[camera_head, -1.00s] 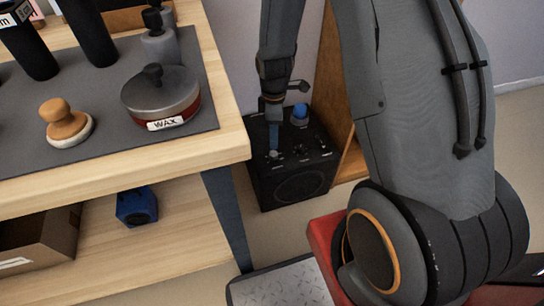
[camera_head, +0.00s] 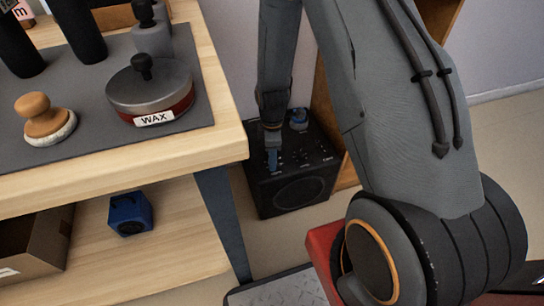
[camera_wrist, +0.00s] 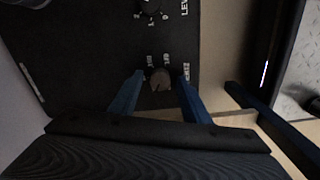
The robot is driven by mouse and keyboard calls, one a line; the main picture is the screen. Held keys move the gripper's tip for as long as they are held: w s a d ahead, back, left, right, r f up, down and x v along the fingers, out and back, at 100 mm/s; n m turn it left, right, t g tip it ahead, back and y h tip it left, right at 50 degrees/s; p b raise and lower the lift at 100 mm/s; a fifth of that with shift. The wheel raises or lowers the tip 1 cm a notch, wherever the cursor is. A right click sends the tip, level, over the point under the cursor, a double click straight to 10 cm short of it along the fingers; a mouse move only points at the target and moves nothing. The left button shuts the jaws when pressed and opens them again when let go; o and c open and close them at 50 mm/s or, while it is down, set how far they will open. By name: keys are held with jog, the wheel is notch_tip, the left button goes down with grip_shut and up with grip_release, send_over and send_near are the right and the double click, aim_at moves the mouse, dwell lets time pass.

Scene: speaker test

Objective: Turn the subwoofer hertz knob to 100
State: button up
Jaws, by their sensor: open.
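The subwoofer (camera_head: 300,193) is a black box with a round speaker front, standing on the floor right of the workbench. In the wrist view its dark top panel (camera_wrist: 90,50) fills the upper left and middle. A small round knob (camera_wrist: 160,79) sits there, with a label that seems to read HERTZ beside it; its dial numbers are too small to read. A second knob (camera_wrist: 150,10) is near the LEVEL label. My gripper (camera_wrist: 160,78) is open, its blue fingers on either side of the hertz knob. Contact is unclear. In the head view my gripper (camera_head: 273,160) points down at the panel.
The workbench (camera_head: 120,165) stands left, with a wax tin (camera_head: 150,92) and a polishing pad (camera_head: 44,120) on top. A blue box (camera_head: 130,212) and a cardboard box (camera_head: 35,245) are on its lower shelf. A wooden panel (camera_head: 325,110) stands close behind the subwoofer.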

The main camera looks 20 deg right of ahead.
jog(key=c, duration=1)
jog(key=shift+c, duration=0.2)
